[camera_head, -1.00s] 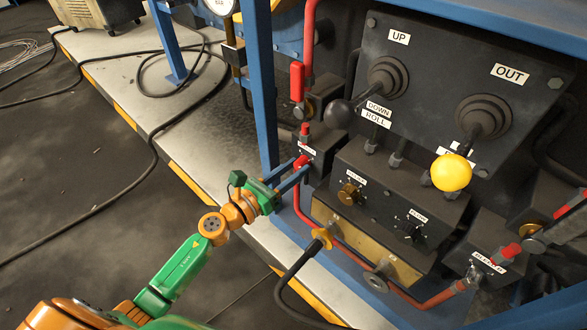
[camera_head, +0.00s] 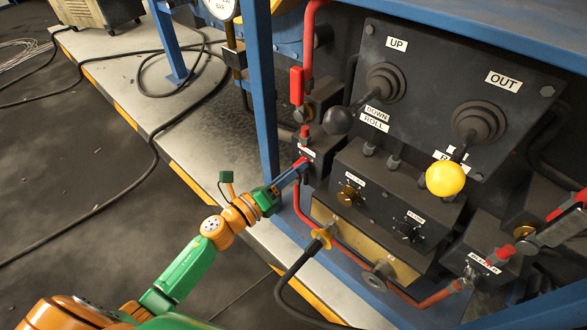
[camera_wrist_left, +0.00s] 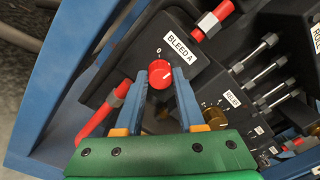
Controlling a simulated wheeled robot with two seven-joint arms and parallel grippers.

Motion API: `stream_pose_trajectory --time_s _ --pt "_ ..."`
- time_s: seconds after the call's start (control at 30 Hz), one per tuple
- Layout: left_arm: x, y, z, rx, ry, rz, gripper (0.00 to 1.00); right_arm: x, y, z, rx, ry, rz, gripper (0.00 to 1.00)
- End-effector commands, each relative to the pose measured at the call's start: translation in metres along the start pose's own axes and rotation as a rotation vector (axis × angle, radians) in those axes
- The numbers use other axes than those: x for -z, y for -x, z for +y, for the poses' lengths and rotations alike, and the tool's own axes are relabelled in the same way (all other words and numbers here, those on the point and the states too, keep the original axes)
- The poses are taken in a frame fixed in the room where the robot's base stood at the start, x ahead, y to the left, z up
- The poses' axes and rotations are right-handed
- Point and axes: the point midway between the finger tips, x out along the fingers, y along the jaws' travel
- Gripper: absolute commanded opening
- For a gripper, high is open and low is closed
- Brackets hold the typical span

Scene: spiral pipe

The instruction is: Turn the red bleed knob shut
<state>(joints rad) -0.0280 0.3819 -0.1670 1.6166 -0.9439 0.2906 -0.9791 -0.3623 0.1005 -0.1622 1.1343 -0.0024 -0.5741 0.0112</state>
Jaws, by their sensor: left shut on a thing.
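The red bleed knob (camera_wrist_left: 160,74) is round and sits on a dark box labelled BLEED A (camera_wrist_left: 180,43) in the left wrist view. A small 0 mark shows just above the knob; its exact pointer angle is unclear. My left gripper (camera_wrist_left: 161,80) is shut on the knob, with one blue finger on each side. In the head view my left gripper (camera_head: 301,166) reaches the box from the left, its fingers lined up nearly edge-on and mostly covering the knob. My right gripper is not in view.
A yellow ball lever (camera_head: 445,179) stands further right. A blue post (camera_head: 263,100) rises just left of the box.

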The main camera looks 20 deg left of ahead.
Motion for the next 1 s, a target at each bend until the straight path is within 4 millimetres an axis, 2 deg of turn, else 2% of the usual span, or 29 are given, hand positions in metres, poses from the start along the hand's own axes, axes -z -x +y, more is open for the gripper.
stream_pose_trajectory --time_s 0.6,1.0 --pt "0.0 0.0 -0.001 0.004 0.575 -0.025 0.0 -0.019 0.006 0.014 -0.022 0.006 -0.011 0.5" --pt "0.001 0.0 -0.001 0.006 0.837 -0.036 0.0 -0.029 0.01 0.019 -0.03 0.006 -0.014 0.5"
